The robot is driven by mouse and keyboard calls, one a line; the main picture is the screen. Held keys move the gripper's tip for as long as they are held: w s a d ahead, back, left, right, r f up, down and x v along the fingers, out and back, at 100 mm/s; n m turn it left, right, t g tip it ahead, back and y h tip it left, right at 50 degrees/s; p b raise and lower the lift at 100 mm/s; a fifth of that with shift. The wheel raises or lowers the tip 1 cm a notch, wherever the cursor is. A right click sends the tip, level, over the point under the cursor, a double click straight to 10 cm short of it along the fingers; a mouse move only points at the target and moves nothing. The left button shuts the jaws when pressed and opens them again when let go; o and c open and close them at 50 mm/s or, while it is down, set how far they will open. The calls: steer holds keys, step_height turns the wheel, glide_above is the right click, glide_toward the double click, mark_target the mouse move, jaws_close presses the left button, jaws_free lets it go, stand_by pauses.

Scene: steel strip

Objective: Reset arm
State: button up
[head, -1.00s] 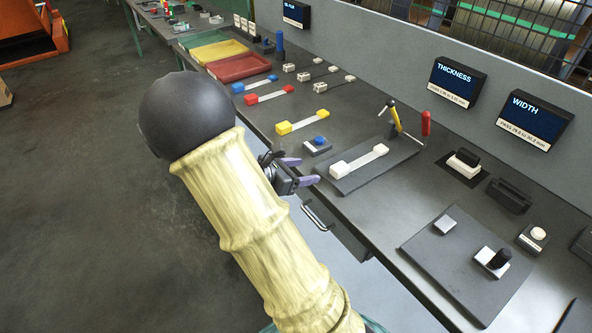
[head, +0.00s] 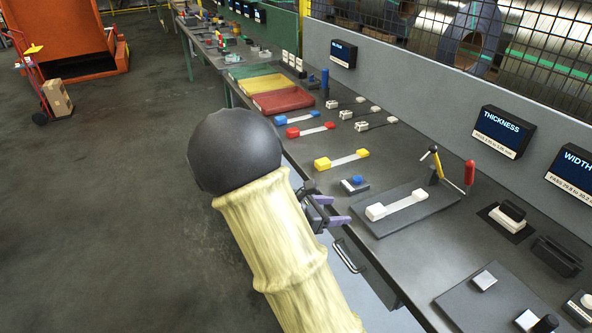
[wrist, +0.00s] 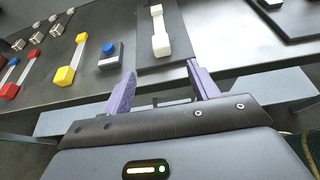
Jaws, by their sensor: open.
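My arm, in a cream ribbed sleeve with a dark round joint, crosses the middle of the head view. My gripper (head: 335,211) is beside the near edge of the grey bench (head: 448,237). In the wrist view its two purple fingers (wrist: 161,84) are apart with nothing between them. Beyond the fingertips, a strip with white end blocks (head: 411,204) lies on a dark plate on the bench; it also shows in the wrist view (wrist: 159,32). Part of the gripper is hidden behind my arm in the head view.
A blue-button box (head: 355,184), a yellow-ended strip (head: 342,160), red and blue ones, and colored trays (head: 283,100) lie along the bench. A yellow-and-red-handled clamp (head: 452,172) stands beside the plate. A drawer handle (head: 348,257) juts below the edge.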

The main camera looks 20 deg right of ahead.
steer(key=s+a+r+m+g+y+p, duration=0.1)
steer(key=s+a+r+m+y+p, duration=0.1)
steer(key=s+a+m+y+p, duration=0.7)
steer(key=s+a+r+m+t+y, duration=0.2)
steer(key=a+r+m+y, duration=0.2)
steer(key=m, duration=0.5)
steer(key=shift+s+a+r+m+t+y, duration=0.2)
steer(key=shift+a+r+m+t+y, duration=0.15)
steer(key=shift+a+r, duration=0.65)
steer(key=shift+a+f, duration=0.2)
steer(key=shift+f, duration=0.05)
